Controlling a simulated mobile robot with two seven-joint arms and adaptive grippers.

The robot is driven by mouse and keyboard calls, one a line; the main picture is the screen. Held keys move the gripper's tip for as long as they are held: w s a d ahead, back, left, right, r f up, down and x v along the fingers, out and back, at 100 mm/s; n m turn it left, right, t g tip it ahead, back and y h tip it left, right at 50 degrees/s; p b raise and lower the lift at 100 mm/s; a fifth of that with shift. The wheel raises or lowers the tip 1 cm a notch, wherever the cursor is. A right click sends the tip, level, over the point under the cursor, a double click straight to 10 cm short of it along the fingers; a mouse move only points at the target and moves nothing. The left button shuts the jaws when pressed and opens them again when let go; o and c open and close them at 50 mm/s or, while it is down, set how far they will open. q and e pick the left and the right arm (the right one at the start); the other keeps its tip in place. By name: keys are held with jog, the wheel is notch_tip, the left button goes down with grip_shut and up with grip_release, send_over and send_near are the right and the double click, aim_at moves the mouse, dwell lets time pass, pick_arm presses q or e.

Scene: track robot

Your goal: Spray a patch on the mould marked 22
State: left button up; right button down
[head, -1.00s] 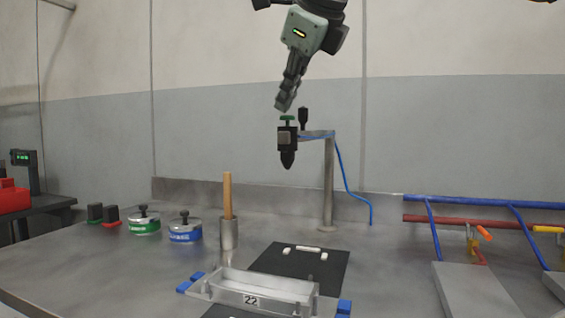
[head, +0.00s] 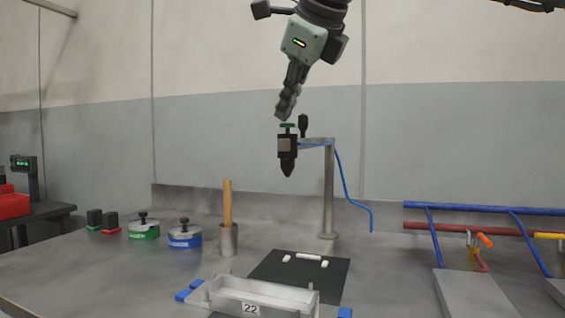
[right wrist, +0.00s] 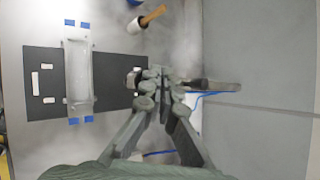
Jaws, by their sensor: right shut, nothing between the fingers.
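The mould marked 22 (head: 262,296) is a pale open trough at the bottom of the head view, with blue blocks at its ends. It also shows in the right wrist view (right wrist: 79,75), over a dark mat. A black spray head (head: 287,155) with a green top (head: 287,126) hangs nozzle down from an arm on a grey post, above and behind the mould. My right gripper (head: 281,115) is shut and empty, pointing down just above the green top. In the right wrist view its fingers (right wrist: 160,75) cover part of the spray head. My left gripper is not in view.
A dark mat (head: 315,272) with white pieces lies behind the mould. A cup with a wooden handle (head: 228,205), a green tin (head: 144,229) and a blue tin (head: 185,236) stand left. Blue and red pipes (head: 480,210) are at right. A blue hose (head: 348,190) hangs beside the post.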

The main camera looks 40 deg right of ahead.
jog(key=shift+f, duration=0.1)
dwell(0.4)
jog(key=shift+f+b, duration=0.4)
jog(key=shift+r+p, duration=0.45)
notch_tip(320, 180, up, 6)
jog(key=p, duration=0.5)
dwell(1.0)
